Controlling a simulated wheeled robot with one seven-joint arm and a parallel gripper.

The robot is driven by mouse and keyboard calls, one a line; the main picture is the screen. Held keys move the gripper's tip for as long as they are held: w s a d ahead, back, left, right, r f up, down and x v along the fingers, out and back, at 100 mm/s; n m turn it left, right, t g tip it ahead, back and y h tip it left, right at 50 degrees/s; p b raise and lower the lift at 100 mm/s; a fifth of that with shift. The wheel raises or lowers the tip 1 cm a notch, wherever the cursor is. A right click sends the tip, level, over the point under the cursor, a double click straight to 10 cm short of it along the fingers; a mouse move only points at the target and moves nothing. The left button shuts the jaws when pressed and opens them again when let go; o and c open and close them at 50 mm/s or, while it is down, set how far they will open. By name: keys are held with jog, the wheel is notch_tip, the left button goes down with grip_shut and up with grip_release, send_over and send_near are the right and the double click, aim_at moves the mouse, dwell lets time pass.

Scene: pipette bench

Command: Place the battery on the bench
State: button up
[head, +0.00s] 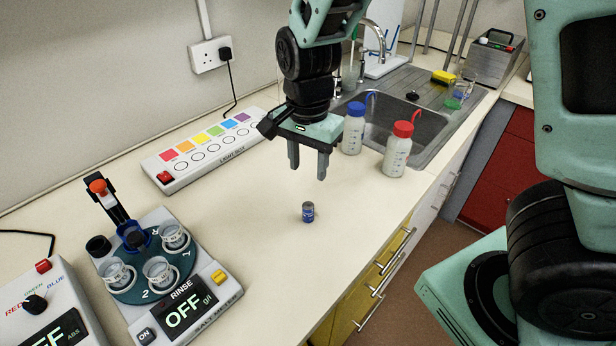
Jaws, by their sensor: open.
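The battery (308,212) is a small dark blue cylinder with a greyish top. It stands upright on the cream bench (255,245), in the clear middle part. My gripper (307,166) is above the bench, higher in the picture than the battery and apart from it. Its two dark fingers point down with a gap between them, open and empty.
A light box (205,150) lies along the wall. A salt meter (165,285) with several beakers stands at lower left, beside another device (50,310). Blue-capped (354,130) and red-capped (398,150) bottles stand by the sink (420,110). The bench's front edge is at right.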

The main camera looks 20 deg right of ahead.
jog(key=s+a+r+n, duration=0.2)
jog(key=s+a+n, duration=0.1)
jog(key=s+n, duration=0.6)
jog(key=s+a+r+n, duration=0.3)
jog(key=s+n, duration=0.7)
jog(key=shift+a+r+y, duration=0.25)
jog(key=shift+a+y, duration=0.05)
jog(key=shift+a, duration=0.05)
